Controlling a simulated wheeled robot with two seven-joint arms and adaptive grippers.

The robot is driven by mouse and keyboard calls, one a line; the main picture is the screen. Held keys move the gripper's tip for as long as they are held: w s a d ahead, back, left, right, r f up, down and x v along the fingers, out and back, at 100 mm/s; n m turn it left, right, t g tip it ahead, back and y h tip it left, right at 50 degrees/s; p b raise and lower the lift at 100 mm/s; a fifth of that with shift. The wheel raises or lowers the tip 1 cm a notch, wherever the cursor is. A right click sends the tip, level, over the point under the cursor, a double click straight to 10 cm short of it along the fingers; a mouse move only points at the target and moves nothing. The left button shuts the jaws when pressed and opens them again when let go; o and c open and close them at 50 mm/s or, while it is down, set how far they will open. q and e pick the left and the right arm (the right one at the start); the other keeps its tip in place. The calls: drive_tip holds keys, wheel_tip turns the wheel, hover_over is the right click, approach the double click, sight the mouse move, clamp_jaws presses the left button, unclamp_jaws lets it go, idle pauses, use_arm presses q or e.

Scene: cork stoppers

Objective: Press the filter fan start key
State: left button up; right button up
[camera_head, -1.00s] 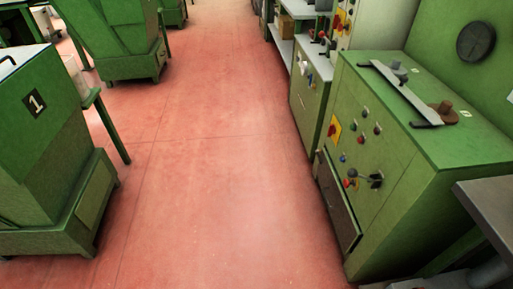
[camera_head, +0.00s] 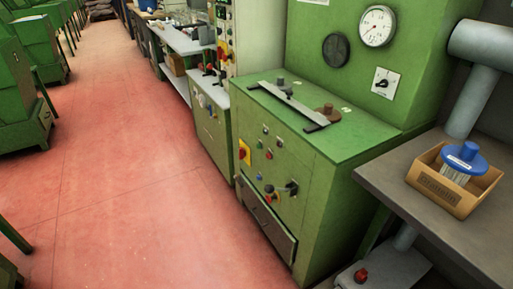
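A green machine (camera_head: 330,158) stands right of centre, with small buttons on its front. These include a red switch on a yellow plate (camera_head: 243,153), a blue button (camera_head: 259,176), a red button (camera_head: 270,197) and a black lever (camera_head: 289,187). Above its top is a green panel with a white dial gauge (camera_head: 377,26), a dark round disc (camera_head: 336,50) and a black rotary switch on a white plate (camera_head: 385,83). No label is readable, so I cannot tell which control is the filter fan start key. Neither gripper is in view.
A grey table (camera_head: 400,182) at right carries a cardboard box (camera_head: 440,196) with a blue-topped item (camera_head: 463,160). Below it is a grey unit with a red knob (camera_head: 361,275). More machines and benches line the aisle. The red floor (camera_head: 130,190) at left is open.

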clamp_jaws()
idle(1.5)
